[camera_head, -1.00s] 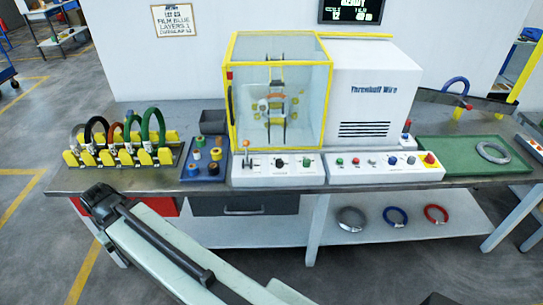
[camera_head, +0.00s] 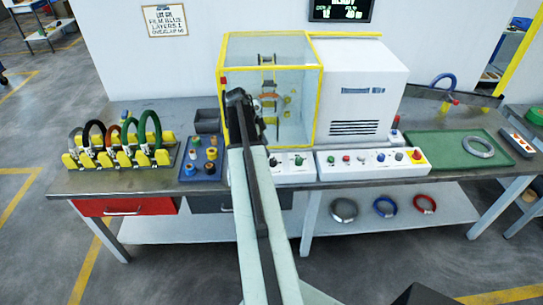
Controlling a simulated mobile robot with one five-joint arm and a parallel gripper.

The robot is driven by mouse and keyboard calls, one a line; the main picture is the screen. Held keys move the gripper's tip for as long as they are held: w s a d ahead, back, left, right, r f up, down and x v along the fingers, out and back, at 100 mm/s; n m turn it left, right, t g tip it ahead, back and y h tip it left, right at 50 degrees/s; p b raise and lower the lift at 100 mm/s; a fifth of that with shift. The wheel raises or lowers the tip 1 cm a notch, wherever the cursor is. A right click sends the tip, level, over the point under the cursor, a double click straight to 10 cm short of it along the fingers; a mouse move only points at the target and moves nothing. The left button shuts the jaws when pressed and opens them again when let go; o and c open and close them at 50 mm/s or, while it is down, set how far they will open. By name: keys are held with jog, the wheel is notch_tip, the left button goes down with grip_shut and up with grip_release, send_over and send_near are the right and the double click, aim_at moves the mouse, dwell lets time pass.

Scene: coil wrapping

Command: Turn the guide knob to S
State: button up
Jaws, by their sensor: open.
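The left white control panel (camera_head: 293,176) sits at the bench's front edge below the yellow-framed clear enclosure. It carries a dark knob (camera_head: 274,161) and another small control (camera_head: 299,161). Their labels are too small to read, so I cannot tell which is the guide knob or where it points. My gripper (camera_head: 238,98) is a dark shape raised in front of the enclosure's left side, above and left of these controls. It looks empty, and its fingers are hard to make out. My arm hides the panel's left end and the lever there.
The enclosure (camera_head: 296,38) joins a white machine housing (camera_head: 358,85). A second panel (camera_head: 335,172) has several buttons and knobs. A rack of coils (camera_head: 117,157) and a blue spool tray (camera_head: 188,172) stand left. A green mat (camera_head: 425,150) with a grey coil (camera_head: 478,147) lies right.

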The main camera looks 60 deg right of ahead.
aim_at(272, 160)
jog(key=shift+f+b, duration=0.55)
jog(key=shift+f, duration=0.05)
jog(key=b+x, duration=0.6)
jog(key=x, duration=0.1)
jog(key=shift+r, duration=0.1)
jog(key=shift+r, duration=0.1)
